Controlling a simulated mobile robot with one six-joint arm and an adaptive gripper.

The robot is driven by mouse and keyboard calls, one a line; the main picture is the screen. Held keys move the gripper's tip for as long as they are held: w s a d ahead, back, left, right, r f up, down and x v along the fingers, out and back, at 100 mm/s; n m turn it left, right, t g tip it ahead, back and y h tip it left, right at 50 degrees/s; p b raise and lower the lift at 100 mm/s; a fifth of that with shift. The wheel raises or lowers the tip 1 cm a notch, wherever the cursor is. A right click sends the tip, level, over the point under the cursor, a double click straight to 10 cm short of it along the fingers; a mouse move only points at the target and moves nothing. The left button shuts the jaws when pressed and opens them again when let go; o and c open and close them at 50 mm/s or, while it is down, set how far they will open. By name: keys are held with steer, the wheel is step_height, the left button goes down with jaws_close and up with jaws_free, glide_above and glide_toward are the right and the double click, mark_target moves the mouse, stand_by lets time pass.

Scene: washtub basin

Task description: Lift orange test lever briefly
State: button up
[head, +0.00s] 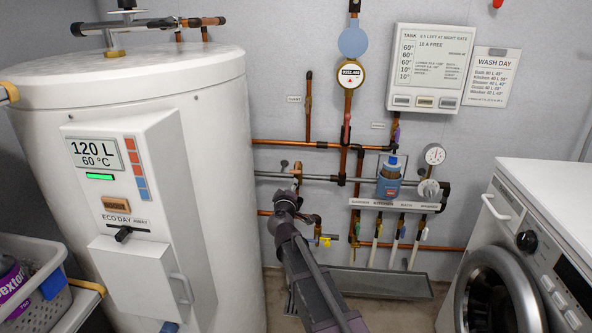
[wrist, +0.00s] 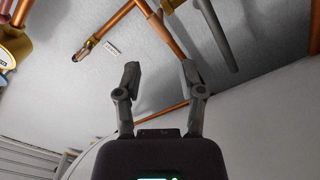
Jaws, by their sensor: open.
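I cannot pick out an orange test lever with certainty in either view; my arm may hide it. My gripper (head: 286,203) is in front of the pipes, just right of the white tank (head: 232,150). In the wrist view its two fingers (wrist: 160,77) stand apart with nothing between them. Copper pipework (wrist: 165,30) shows past the fingertips, with a grey pipe (wrist: 219,38) at upper right. A brass-ended pipe fitting (head: 297,170) is close above the gripper in the head view.
A blue-capped unit (head: 389,182), gauges (head: 435,155) and a labelled manifold (head: 395,205) are right of the gripper. A washing machine (head: 540,220) stands at right. A laundry basket (head: 35,270) is at lower left. A grey trough (head: 380,284) lies below the pipes.

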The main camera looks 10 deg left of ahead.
mark_target(295, 171)
steer(key=w, duration=1.3)
steer(key=shift+w+d, duration=0.1)
steer(key=shift+d, duration=0.15)
jaws_close()
